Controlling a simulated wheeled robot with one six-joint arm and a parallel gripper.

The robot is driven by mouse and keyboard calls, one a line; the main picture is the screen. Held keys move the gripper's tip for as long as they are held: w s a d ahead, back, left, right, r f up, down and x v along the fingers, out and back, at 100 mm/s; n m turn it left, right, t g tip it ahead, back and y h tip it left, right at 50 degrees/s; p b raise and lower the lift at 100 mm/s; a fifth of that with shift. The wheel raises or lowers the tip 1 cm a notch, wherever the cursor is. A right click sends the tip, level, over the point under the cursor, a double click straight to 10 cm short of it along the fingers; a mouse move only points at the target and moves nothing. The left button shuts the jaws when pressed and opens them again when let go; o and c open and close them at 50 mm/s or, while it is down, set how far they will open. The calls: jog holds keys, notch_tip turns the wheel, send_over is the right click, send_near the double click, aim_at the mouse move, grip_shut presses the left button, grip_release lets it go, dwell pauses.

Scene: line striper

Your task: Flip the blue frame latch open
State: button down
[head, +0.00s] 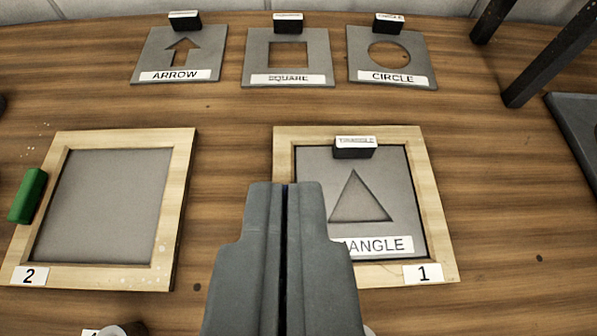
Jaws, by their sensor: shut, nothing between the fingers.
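My gripper (284,186) is shut and empty. It reaches up from the bottom edge, and its tips overlap the left side of wooden frame 1 (437,205). The blue latch is not clearly visible. A thin dark-blue sliver shows at the gap between the fingertips, but I cannot tell whether it is the latch. The gripper covers much of the frame's left side. Inside frame 1 lies the grey triangle stencil (318,170), with a black grip block (355,152) at its top and a partly covered label.
Wooden frame 2 (180,190), at the left, holds a plain grey panel (105,205) and has a green latch (28,195) on its left side. Arrow (150,55), square (258,55) and circle (415,55) stencils lie at the back. Dark legs (545,65) stand at upper right.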

jog(key=w+f+g, duration=0.3)
jog(key=w+g, duration=0.4)
jog(key=w, duration=0.2)
jog(key=w+d+f+g, duration=0.1)
jog(key=w+f+g, duration=0.2)
jog(key=w+g, duration=0.4)
jog(key=shift+w+g, duration=0.4)
jog(key=shift+w, duration=0.9)
jog(key=shift+f, duration=0.1)
jog(key=x, duration=0.9)
jog(key=shift+s+a+f, duration=0.1)
jog(key=shift+s+f, duration=0.05)
jog(key=shift+f, duration=0.2)
jog(key=shift+s+f, duration=0.1)
jog(key=shift+s, duration=1.9)
